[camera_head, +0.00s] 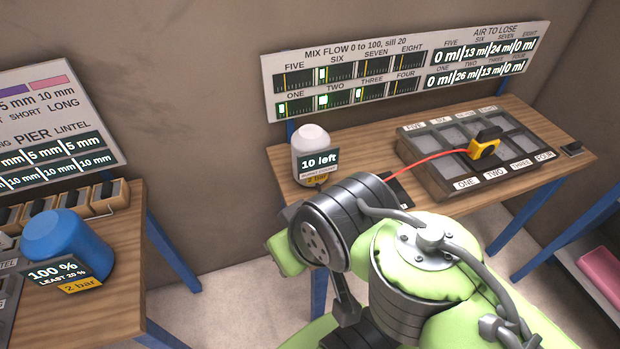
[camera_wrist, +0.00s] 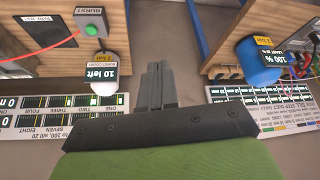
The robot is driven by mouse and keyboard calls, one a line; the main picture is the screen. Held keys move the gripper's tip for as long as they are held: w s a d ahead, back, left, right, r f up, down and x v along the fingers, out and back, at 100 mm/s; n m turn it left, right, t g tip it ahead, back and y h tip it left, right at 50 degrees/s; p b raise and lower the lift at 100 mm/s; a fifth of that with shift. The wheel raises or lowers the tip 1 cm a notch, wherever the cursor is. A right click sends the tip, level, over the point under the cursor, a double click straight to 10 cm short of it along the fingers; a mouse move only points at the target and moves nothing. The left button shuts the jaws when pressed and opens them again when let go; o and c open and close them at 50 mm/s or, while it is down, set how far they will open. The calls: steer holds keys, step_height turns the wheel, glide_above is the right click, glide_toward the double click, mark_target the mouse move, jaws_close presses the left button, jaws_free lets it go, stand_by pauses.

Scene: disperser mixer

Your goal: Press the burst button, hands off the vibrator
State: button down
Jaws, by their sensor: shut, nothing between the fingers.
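The burst button is a green round button (camera_wrist: 92,29) on a grey box labelled BURST, at the upper left of the wrist view, on the edge of the wooden bench. My arm hides it in the head view. My gripper (camera_wrist: 157,68) is shut and empty, to the right of the button in the wrist view and apart from it. Its fingers are hidden behind my arm in the head view. The yellow and black device with a red cable, apparently the vibrator (camera_head: 484,150), sits on the mould tray (camera_head: 440,180); my gripper is not near it.
A white bottle (camera_head: 312,145) marked "10 left" stands at the bench's left end; it also shows in the wrist view (camera_wrist: 104,60), close to the button. A second bench holds a blue canister (camera_head: 62,245) marked 100 %. Open floor (camera_head: 215,300) lies between the benches.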

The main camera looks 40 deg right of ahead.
steer(key=w+d+f+g, duration=0.1)
steer(key=w+d+f, duration=0.2)
steer(key=w, duration=0.5)
steer(key=w+d+f+m+t+y, duration=0.1)
steer(key=w+d+f+m+t, duration=0.1)
steer(key=d+f, duration=0.4)
steer(key=w+d+f+m+t+y, duration=0.2)
steer(key=d+f, duration=0.5)
steer(key=d, duration=0.7)
steer(key=shift+w+d+m, duration=0.2)
steer(key=shift+w+m, duration=0.4)
steer(key=shift+w, duration=0.5)
steer(key=shift+f, duration=0.1)
steer(key=shift+f, duration=0.1)
step_height(320, 180, down, 9)
steer(key=b, duration=0.7)
steer(key=shift+f+b, duration=0.2)
steer(key=shift+b, duration=0.35)
